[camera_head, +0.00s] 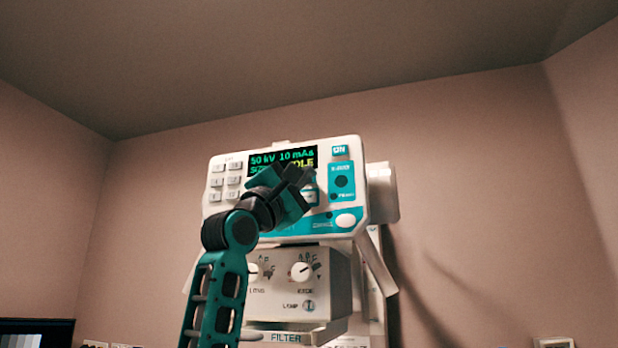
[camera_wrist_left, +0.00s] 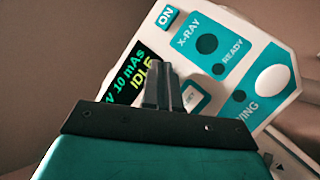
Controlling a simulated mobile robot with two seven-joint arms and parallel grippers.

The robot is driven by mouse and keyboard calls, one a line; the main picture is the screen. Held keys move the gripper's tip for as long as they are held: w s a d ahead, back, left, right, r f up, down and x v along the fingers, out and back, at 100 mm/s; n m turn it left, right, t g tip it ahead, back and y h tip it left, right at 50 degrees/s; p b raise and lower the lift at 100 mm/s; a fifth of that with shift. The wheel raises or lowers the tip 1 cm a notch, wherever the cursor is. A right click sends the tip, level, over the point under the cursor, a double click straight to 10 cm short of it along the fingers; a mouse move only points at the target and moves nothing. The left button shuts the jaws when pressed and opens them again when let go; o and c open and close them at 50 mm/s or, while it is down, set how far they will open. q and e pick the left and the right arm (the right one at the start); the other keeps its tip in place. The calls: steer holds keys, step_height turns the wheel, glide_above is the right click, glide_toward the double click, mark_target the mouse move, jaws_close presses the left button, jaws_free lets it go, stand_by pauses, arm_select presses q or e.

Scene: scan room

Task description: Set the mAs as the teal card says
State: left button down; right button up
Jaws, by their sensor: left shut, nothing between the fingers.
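The white and teal control panel (camera_head: 345,180) is in the middle of the head view. Its display (camera_head: 262,160) reads 50 kV, 10 mAs and IDLE, partly covered by my left gripper (camera_head: 306,178). The display also shows in the left wrist view (camera_wrist_left: 126,88). My left gripper is shut and empty, its fingertips in front of the panel near a teal-framed button (camera_wrist_left: 196,97). I cannot tell whether the fingertips touch the panel. The panel's middle controls are hidden behind the gripper and arm. No teal card can be made out. My right gripper is not in view.
An ON button (camera_head: 340,151) and an X-RAY section (camera_head: 341,178) are at the panel's right. A number keypad (camera_head: 225,181) is at its left. Below is a box with knobs (camera_head: 301,271) and a lamp button. A dark monitor (camera_head: 36,332) stands at lower left.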

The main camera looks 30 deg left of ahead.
arm_select(q)
steer(key=shift+s, duration=0.15)
steer(key=shift+s+d+h+b, duration=0.2)
steer(key=shift+s+h+b, duration=0.15)
steer(key=shift+s, duration=0.25)
steer(key=shift+s+d+b, duration=0.2)
steer(key=shift+s+b, duration=0.2)
steer(key=shift+s, duration=0.4)
steer(key=shift+s+d+b, duration=0.15)
steer(key=shift+s+b, duration=0.2)
steer(key=shift+s, duration=0.5)
steer(key=shift+s+d+b, duration=0.2)
steer(key=shift+s+b, duration=0.2)
steer(key=shift+s, duration=0.4)
steer(key=shift+f, duration=0.1)
